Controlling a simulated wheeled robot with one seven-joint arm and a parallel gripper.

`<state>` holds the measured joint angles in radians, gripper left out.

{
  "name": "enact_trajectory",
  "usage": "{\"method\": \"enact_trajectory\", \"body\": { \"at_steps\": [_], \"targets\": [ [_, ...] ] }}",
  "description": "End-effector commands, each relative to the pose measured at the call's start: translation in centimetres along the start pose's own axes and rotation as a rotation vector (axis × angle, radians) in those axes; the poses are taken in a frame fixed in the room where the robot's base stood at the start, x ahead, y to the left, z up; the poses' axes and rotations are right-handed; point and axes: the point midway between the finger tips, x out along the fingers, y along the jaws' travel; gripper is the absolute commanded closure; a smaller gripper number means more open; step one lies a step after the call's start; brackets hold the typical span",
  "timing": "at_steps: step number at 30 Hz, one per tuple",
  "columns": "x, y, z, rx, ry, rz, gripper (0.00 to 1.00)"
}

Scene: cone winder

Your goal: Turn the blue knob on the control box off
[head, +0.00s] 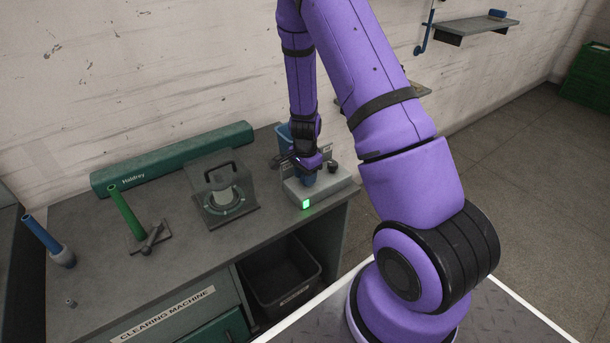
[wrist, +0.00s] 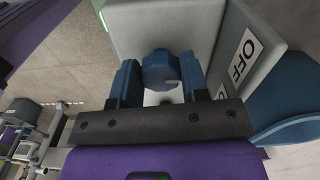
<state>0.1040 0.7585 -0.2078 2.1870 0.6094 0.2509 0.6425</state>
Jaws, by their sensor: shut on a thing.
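The grey control box (head: 328,190) sits at the right end of the bench, with a lit green lamp (head: 305,204) on its front. My gripper (head: 308,178) reaches down onto it from above. In the wrist view the blue knob (wrist: 159,68) stands on the box face between my two blue fingers, and my gripper (wrist: 160,84) is shut on it. A white OFF label (wrist: 243,57) shows on the grey panel to the right. In the head view my gripper mostly hides the knob. The knob's exact turn is hard to tell.
A small dark knob (head: 332,167) stands on the box, right of my gripper. A blue container (head: 283,131) is behind it. An open black bin (head: 280,283) is below.

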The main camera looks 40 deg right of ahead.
Motion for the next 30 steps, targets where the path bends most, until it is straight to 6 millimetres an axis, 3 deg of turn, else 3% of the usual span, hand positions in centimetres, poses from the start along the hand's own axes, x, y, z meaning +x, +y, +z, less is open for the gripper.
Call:
{"method": "enact_trajectory", "body": {
  "at_steps": [15, 30],
  "targets": [
    [-0.03, 0.19, -0.08, -0.461, 0.001, -0.001, 0.83],
    [-0.04, 0.25, -0.14, -0.68, 0.002, -0.002, 0.83]
  ]
}}
